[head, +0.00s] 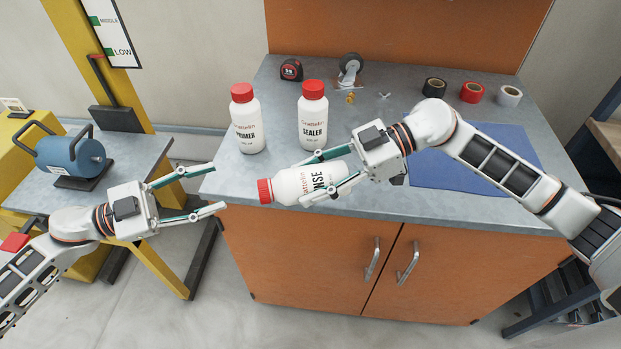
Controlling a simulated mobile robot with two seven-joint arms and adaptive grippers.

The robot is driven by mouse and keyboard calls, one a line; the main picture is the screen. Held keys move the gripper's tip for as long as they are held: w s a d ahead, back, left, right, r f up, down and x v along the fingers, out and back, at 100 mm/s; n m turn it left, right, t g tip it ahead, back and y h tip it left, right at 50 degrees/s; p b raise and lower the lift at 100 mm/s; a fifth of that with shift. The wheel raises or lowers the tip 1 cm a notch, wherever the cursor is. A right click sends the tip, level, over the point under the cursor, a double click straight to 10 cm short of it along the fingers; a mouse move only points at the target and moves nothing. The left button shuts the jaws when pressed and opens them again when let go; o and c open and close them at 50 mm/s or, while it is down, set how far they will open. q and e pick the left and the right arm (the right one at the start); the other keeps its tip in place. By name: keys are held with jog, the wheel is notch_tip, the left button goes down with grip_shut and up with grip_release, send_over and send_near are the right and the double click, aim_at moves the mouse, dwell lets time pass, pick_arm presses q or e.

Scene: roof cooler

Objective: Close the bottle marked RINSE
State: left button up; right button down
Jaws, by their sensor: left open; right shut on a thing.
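The RINSE bottle (294,187) is white with a red cap (265,191). It is tilted over on its side near the front left edge of the grey worktop, cap pointing left. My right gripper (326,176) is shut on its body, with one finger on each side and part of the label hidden. The cap is at the bottle's mouth; how tightly it sits I cannot tell. My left gripper (222,187) is open and empty, left of the cap and apart from it, with its fingers pointing right.
White bottles marked PRIMER (248,124) and SEALER (313,119), both red-capped, stand upright behind. A tape measure (291,70), a caster (350,68) and tape rolls (472,92) sit farther back. A blue mat (455,172) lies right. A yellow frame (110,60) stands left.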

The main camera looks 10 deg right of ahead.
pick_arm(q)
jog(key=s+g, duration=0.1)
jog(key=s+d+g, duration=0.1)
jog(key=shift+s+f+m+g, duration=0.2)
jog(key=shift+s+m+g, duration=0.1)
jog(key=shift+m, duration=0.1)
send_near(286, 188)
jog(key=shift+w+d+f, duration=0.4)
jog(key=shift+d, duration=0.25)
jog(key=shift+w+d+f, duration=0.4)
jog(key=shift+d+f, duration=0.05)
jog(key=shift+d, duration=0.15)
jog(key=shift+w+d+f, duration=0.4)
jog(key=shift+d, duration=0.25)
jog(key=shift+c, duration=0.4)
